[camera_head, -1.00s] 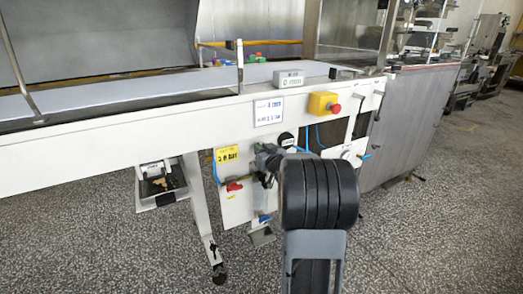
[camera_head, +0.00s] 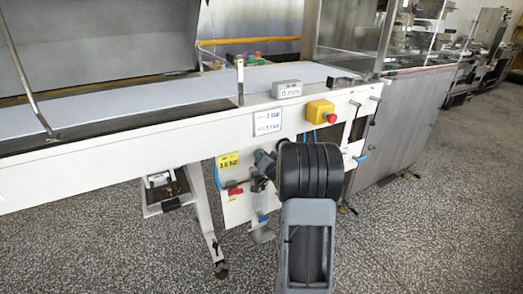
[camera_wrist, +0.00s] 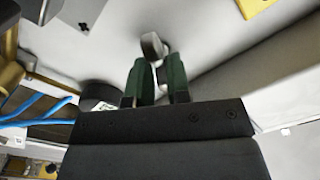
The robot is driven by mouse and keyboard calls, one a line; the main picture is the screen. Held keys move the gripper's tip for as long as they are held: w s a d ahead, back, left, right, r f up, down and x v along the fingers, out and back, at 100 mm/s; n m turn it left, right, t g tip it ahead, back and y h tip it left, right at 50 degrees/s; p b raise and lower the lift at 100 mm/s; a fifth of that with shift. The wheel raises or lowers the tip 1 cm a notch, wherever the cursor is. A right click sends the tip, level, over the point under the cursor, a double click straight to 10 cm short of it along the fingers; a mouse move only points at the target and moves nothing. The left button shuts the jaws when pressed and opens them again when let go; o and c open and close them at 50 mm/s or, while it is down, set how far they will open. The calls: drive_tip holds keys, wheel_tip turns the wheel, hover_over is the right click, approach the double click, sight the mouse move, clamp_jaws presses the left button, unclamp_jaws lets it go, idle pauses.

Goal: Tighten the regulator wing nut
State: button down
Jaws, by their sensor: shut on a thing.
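In the wrist view the two green fingers of my gripper (camera_wrist: 157,70) stand close together at a small grey rounded piece (camera_wrist: 153,46). It sits between and just past their tips, against the pale panel; I take it to be the wing nut, and my gripper is shut on it. The fingers hide its lower part. In the head view my gripper (camera_head: 264,161) is at the white regulator panel (camera_head: 237,210) below the conveyor frame, right of the yellow pressure label (camera_head: 228,160). My dark wrist hides much of that area, and the wing nut cannot be made out there.
A yellow box with a red button (camera_head: 320,112) is above right of my wrist. Blue hoses (camera_wrist: 42,112) run left of the fingers in the wrist view. The speckled floor (camera_head: 430,220) is clear at the right.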

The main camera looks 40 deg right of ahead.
drive_tip(key=shift+d+f+m+p, duration=0.1)
drive_tip(key=shift+m+p, duration=2.85)
drive_tip(key=shift+m, duration=1.35)
drive_tip(key=shift+f+m+p, duration=0.1)
drive_tip(key=shift+m+p, duration=0.6)
drive_tip(key=shift+m, duration=0.5)
drive_tip(key=c, duration=1.2)
unclamp_jaws()
drive_tip(key=shift+o, duration=0.2)
drive_tip(key=s+a+p, duration=0.1)
drive_tip(key=s, duration=1.2)
drive_tip(key=shift+s+a, duration=0.35)
drive_tip(key=shift+a, duration=0.05)
